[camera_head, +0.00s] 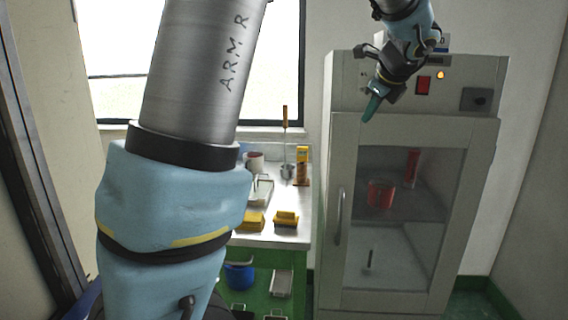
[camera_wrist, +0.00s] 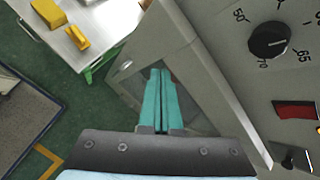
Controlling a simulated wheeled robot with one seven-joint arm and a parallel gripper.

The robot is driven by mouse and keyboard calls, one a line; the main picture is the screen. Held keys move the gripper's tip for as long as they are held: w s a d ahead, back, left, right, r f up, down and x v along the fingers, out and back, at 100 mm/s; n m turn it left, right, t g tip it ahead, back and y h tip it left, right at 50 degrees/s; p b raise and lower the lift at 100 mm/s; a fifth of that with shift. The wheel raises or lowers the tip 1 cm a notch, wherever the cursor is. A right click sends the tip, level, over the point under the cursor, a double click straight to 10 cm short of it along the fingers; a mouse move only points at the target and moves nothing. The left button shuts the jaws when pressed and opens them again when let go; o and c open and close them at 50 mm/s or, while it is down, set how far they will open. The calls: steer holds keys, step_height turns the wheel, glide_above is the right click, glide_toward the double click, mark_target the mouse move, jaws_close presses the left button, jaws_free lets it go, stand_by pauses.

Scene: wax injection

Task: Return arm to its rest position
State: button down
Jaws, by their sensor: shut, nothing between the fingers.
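My gripper (camera_head: 371,107) is in the upper right of the head view, in front of the top of the cabinet, with its teal fingers pointing down. In the wrist view my gripper (camera_wrist: 160,72) shows its two teal fingers side by side, shut with nothing between them. My arm's large grey and blue links fill the left of the head view and hide part of the window and table.
A grey cabinet (camera_head: 340,270) with a shut glass door stands at right, red items (camera_head: 380,193) inside. Its panel has a dial (camera_wrist: 269,42) and red switch (camera_wrist: 296,113).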

steer(key=s+a+f+n+g, duration=0.4)
steer(key=a+f+n, duration=0.7)
steer(key=a, duration=0.4)
steer(key=s+a+f+n+g+h, duration=0.1)
steer(key=s+a+f+n+g, duration=0.2)
steer(key=s+a+f+n, duration=0.8)
steer(key=s+a+n, duration=0.2)
steer(key=n, duration=0.2)
steer(key=shift+s+f, duration=0.25)
steer(key=shift+s, duration=0.15)
steer(key=shift+a, duration=0.1)
